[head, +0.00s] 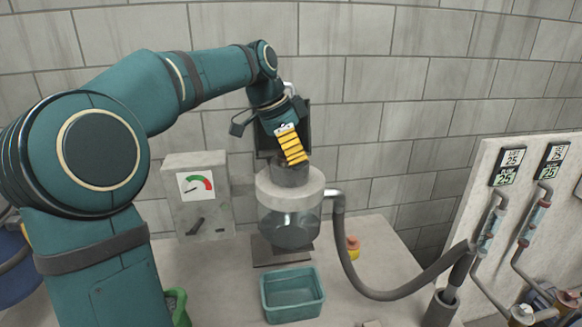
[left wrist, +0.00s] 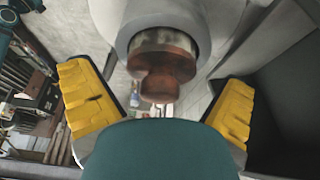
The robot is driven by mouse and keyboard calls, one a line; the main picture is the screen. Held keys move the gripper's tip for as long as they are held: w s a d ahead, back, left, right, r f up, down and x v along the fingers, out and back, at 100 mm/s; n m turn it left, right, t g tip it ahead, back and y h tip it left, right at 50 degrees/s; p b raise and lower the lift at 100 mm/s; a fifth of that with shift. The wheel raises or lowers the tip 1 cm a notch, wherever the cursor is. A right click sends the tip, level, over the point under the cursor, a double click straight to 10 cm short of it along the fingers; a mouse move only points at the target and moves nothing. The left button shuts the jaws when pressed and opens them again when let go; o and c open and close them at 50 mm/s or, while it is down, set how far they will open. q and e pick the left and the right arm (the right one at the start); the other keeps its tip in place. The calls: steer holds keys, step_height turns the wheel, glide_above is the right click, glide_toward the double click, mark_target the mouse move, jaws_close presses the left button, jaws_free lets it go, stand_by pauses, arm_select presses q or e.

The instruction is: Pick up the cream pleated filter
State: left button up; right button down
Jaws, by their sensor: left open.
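I cannot make out a cream pleated filter for certain in either view. My left gripper (head: 291,149), with yellow ribbed finger pads, hangs over the glass vessel (head: 290,226) with a thick pale collar (head: 288,187). The gripper hides part of the vessel's grey top. In the left wrist view the left gripper (left wrist: 160,103) is open, a yellow pad on each side, with nothing clearly held. Beyond the pads, a reddish-brown stepped piece (left wrist: 163,72) shows under a pale grey round body. My right gripper is in neither view.
A teal tray (head: 292,310) stands in front of the vessel. A grey hose (head: 352,270) curves from the vessel to the right. A gauge box (head: 198,197) stands left. A panel with displays (head: 508,166) and tubes is at right.

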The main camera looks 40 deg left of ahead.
arm_select(q)
steer(key=c, duration=1.3)
